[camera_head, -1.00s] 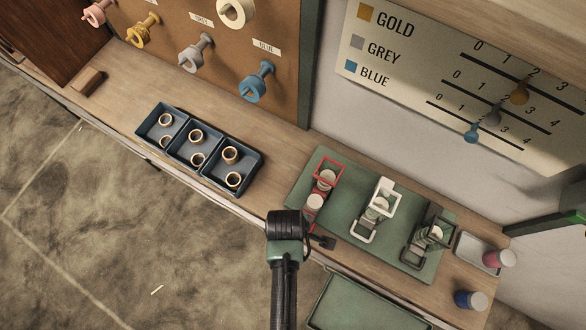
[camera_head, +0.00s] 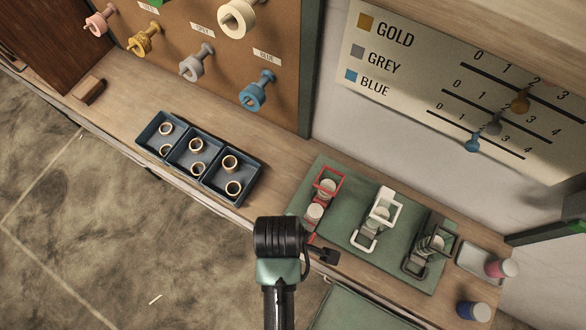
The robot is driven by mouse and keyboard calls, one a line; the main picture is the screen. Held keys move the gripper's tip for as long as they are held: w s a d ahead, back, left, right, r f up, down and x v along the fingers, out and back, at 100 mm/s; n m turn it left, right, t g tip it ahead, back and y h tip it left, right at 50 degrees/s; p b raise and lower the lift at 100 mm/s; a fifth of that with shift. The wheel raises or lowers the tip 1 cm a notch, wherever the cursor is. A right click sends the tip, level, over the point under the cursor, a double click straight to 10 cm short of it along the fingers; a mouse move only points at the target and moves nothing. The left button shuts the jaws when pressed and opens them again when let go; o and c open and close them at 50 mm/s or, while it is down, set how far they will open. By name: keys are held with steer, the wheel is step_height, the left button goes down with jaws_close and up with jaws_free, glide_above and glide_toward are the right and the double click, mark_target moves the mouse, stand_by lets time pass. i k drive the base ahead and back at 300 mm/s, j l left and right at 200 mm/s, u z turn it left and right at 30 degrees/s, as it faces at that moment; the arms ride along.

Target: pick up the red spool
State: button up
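A red-pink spool (camera_head: 495,269) with a pale end lies at the right end of the bench, at the edge of a small pale tray (camera_head: 470,259). My gripper (camera_head: 328,256) is in front of the green mat, near the red-framed holder, well to the left of the red-pink spool and apart from it. It is small and dark, and my wrist partly covers it. I cannot tell whether its fingers are open or shut.
A blue spool (camera_head: 467,310) stands at the bench's front right. The green mat (camera_head: 345,240) bears a red-framed holder (camera_head: 329,183), a white one (camera_head: 388,208) and a dark one (camera_head: 444,236). A blue divided tray (camera_head: 247,187) with several rings lies left.

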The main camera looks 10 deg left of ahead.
mark_target(315, 211)
steer(key=k, duration=1)
